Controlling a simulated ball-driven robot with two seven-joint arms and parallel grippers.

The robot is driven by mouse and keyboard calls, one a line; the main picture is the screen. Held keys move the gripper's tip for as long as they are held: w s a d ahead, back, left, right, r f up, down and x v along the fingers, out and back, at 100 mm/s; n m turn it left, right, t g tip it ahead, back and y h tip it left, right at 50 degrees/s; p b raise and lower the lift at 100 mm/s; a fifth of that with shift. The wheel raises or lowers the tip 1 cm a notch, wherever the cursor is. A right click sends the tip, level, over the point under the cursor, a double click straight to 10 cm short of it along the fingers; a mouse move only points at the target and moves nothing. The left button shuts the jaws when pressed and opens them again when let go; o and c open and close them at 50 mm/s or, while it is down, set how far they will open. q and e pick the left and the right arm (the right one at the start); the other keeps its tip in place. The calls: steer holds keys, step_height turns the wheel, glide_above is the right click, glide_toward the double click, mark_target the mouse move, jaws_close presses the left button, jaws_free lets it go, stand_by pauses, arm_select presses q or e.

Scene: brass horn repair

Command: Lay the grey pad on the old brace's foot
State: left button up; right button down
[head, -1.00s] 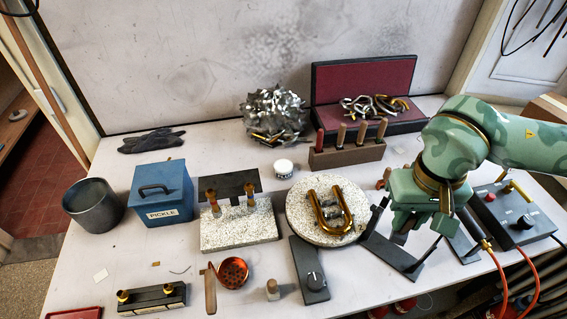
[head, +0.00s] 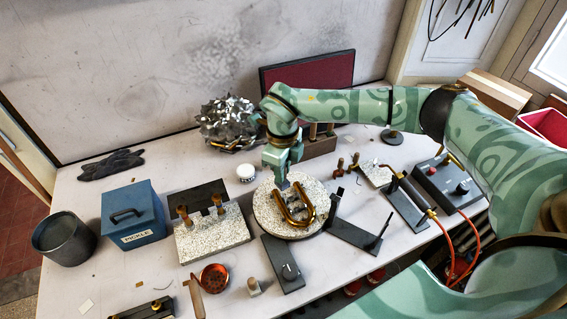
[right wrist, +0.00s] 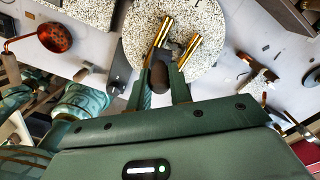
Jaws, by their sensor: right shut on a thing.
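A U-shaped brass tube (head: 306,219) lies on the turntable, just beside the gripper. A small dull grey piece, seemingly the old brace (right wrist: 175,50), sits between the tube's legs. The pad hides part of it, so I cannot tell whether they touch. My left gripper is out of view.
A speckled block (head: 212,240) with a dark plate is left of the turntable. A grey box with a knob (head: 283,265) is in front. A black angled stand (head: 352,234) is close on the right. A wooden tool rack (head: 320,147) stands behind.

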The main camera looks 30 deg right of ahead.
mark_target(283, 185)
steer(key=m, duration=0.2)
steer(key=shift+w+d+f+m, duration=0.2)
steer(key=shift+d+f+m, duration=0.1)
steer(key=shift+f, duration=0.1)
steer(key=shift+p, duration=0.35)
steer(key=shift+f+b, duration=1.7)
steer(key=shift+f, duration=1.45)
steer(key=shift+f, duration=0.35)
steer(key=c, duration=0.7)
jaws_free()
steer(key=shift+r, duration=0.1)
